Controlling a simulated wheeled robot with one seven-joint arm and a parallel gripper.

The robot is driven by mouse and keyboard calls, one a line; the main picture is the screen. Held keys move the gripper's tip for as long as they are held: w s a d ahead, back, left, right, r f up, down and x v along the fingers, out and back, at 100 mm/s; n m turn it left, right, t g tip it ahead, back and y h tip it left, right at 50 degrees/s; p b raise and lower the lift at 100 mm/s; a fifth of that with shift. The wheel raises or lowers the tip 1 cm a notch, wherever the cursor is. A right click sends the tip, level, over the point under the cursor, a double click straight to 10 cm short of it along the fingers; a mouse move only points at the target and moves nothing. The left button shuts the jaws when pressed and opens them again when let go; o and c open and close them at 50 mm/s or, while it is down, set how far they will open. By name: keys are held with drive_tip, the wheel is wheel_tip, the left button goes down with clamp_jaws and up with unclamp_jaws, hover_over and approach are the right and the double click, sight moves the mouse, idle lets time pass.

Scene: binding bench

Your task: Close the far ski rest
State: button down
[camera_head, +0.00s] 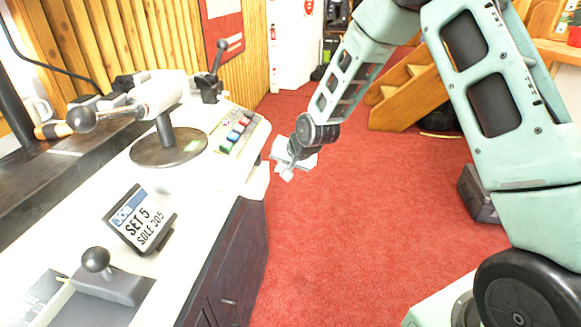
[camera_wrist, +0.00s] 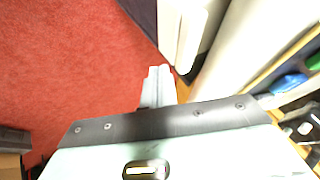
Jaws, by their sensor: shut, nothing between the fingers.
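The far ski rest is most likely the dark clamp (camera_head: 208,88) at the far end of the bench in the head view. Its ball-tipped lever stands up, leaning right. A similar grey block with a ball knob (camera_head: 110,284) sits at the near end. My gripper (camera_head: 286,176) is beside the bench's right edge, over the red floor, apart from both. In the wrist view my gripper's fingers (camera_wrist: 158,74) are together and empty, near the bench side. The far clamp cannot be made out in the wrist view.
The bench top (camera_head: 186,190) has bare patches. Red carpet (camera_head: 345,230) lies open to the right.

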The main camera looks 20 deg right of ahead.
drive_tip(key=d+f+p+v, duration=0.1)
drive_tip(key=p+v, duration=0.1)
drive_tip(key=v, duration=0.8)
drive_tip(key=s+a+r+n+g, duration=0.2)
drive_tip(key=s+a+r+n, duration=0.15)
drive_tip(key=s+a, duration=0.4)
drive_tip(key=s+a+r+n+g, duration=0.2)
drive_tip(key=s+a+n, duration=0.25)
drive_tip(key=s, duration=0.55)
drive_tip(key=s+a+r+n+g+h, duration=0.1)
drive_tip(key=s+n+g, duration=0.15)
drive_tip(key=s, duration=0.55)
drive_tip(key=s+r+n+g+h, duration=0.1)
drive_tip(key=s+n, duration=0.2)
drive_tip(key=s, duration=0.6)
wheel_tip(320, 180, up, 17)
drive_tip(key=p, duration=1.6)
drive_tip(key=shift+a+f, duration=0.2)
drive_tip(key=shift+w+m+t, duration=0.1)
drive_tip(key=shift+m+t, duration=0.15)
